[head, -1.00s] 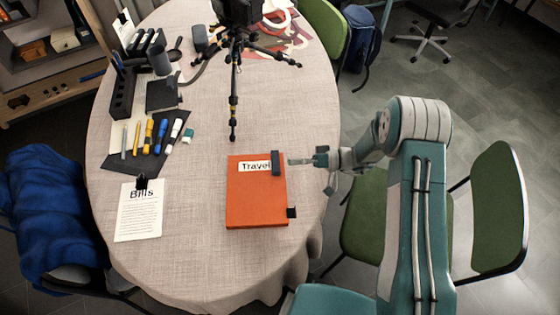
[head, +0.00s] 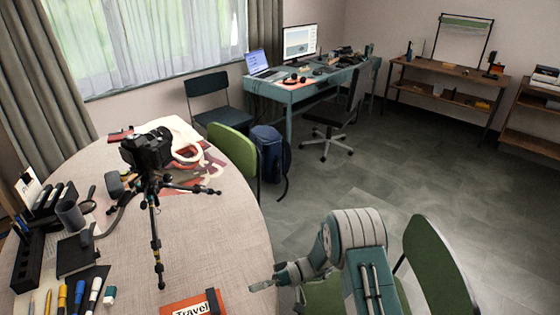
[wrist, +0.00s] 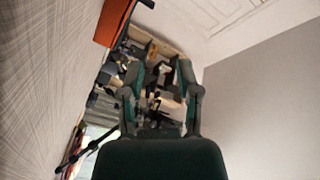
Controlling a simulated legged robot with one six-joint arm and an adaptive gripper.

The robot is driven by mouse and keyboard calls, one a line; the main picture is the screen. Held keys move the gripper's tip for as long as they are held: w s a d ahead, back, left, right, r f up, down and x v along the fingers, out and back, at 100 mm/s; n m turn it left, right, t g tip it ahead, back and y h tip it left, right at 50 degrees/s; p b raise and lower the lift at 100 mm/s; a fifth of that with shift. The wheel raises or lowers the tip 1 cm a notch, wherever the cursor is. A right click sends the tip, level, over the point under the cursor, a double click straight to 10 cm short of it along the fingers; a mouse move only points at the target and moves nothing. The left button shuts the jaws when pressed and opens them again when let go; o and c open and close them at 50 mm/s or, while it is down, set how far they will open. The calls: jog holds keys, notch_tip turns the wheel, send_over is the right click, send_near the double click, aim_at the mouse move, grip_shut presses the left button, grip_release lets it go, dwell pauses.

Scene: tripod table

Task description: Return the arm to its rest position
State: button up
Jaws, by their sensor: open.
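My gripper (head: 264,286) is at the bottom of the head view, at the right edge of the table (head: 215,240). It is empty and sits a little right of the orange Travel binder (head: 179,305), apart from it in the picture. The wrist view shows both fingers of my gripper (wrist: 161,72) spread apart with nothing between them. The orange binder's edge (wrist: 112,20) shows at the top of that view. My arm is bent, with its elbow at the bottom right of the head view.
A camera on a tripod (head: 157,240) stands on the table left of my gripper. Pens and black holders lie at the far left. A green chair (head: 436,265) stands close right of my arm. Open floor (head: 340,205) lies beyond, before a desk (head: 310,88).

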jog(key=s+d+r+m+t+h, duration=0.25)
jog(key=d+r+h, duration=0.2)
jog(key=r, duration=0.45)
jog(key=s+d+r+m+t+h, duration=0.1)
jog(key=s+d+r+h, duration=0.3)
jog(key=r, duration=0.5)
jog(key=s+d+r+m+t+h, duration=0.3)
jog(key=s+d+r+m+t, duration=0.1)
jog(key=d, duration=0.4)
jog(key=s+d+r+m+t+h, duration=0.4)
jog(key=s+d+r+m+t, duration=0.1)
jog(key=s+d, duration=0.4)
jog(key=shift+r+t, duration=0.65)
jog(key=shift+r, duration=0.35)
jog(key=shift+h, duration=0.25)
